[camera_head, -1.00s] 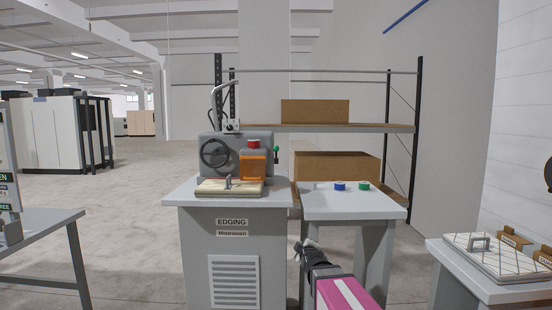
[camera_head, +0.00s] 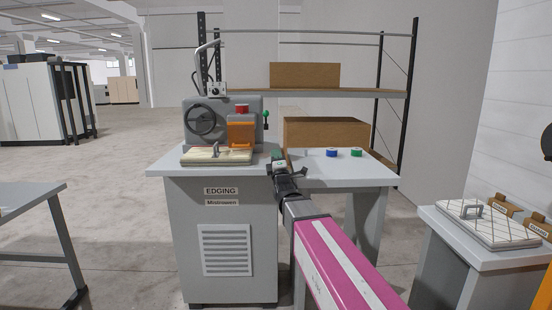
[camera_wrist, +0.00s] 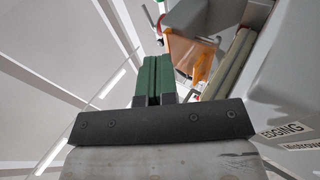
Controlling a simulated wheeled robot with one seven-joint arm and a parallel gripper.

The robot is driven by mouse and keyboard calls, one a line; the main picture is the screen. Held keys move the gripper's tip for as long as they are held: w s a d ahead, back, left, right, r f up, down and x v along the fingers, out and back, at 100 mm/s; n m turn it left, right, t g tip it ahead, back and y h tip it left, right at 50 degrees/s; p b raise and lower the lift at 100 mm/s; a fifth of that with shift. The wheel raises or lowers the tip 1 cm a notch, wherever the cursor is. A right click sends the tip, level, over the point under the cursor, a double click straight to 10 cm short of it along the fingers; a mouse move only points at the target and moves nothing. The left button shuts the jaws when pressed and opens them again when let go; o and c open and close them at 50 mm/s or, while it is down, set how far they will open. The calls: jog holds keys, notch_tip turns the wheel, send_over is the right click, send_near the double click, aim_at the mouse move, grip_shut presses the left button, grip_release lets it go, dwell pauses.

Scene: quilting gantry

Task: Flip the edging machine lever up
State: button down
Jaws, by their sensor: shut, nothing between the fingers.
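The edging machine (camera_head: 222,105) is a grey unit with a black handwheel, a red button and an orange guard, standing on a grey cabinet. Its lever (camera_head: 266,117), small with a green knob, is on the machine's right side. My gripper (camera_head: 278,154) is below the lever and slightly right of it, by the cabinet top's right edge, apart from the lever. In the wrist view the green fingers (camera_wrist: 157,62) are together and empty. The orange guard (camera_wrist: 190,57) shows beyond them; I cannot make out the lever there.
A side table (camera_head: 345,176) with a blue spool (camera_head: 331,153) and a green spool (camera_head: 356,153) adjoins on the right. A quilted panel with a handle (camera_head: 478,222) lies on a stand at far right. Shelving with boxes (camera_head: 326,133) is behind.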

send_near(266, 120)
notch_tip(266, 120, up, 6)
jog(key=shift+w+a+r, duration=0.25)
jog(key=shift+a+r, duration=0.25)
